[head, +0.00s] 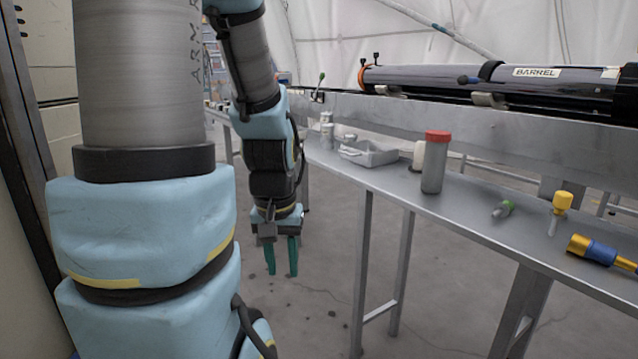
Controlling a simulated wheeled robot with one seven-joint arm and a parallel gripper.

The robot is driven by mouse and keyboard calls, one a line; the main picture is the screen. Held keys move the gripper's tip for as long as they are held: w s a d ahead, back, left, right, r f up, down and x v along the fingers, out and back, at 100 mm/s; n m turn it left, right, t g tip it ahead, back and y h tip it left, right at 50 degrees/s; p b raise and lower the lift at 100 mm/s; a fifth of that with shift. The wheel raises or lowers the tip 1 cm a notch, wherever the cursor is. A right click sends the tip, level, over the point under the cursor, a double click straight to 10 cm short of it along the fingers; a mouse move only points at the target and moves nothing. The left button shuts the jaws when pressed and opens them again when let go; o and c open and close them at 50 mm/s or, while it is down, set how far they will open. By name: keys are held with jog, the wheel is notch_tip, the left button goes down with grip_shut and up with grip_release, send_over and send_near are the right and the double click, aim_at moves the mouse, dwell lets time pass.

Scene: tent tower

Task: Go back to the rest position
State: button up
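My gripper (282,258) hangs pointing down at the left end of the metal table, over the floor. Its two green fingers are apart with a gap between them, and nothing shows between them. My arm comes down from the top left and fills the left part of the head view. The gripper is clear of the table and touches nothing that I can see.
The metal table (471,213) runs along the right. It bears a grey cylinder with a red cap (434,163), a grey tray (369,153), a yellow-headed tool (561,206) and a blue-yellow tool (600,250). A long barrel (440,78) lies behind. Open floor (300,320) is below.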

notch_tip(320, 180, up, 30)
jog(key=p, duration=2.8)
jog(key=shift+p, duration=0.35)
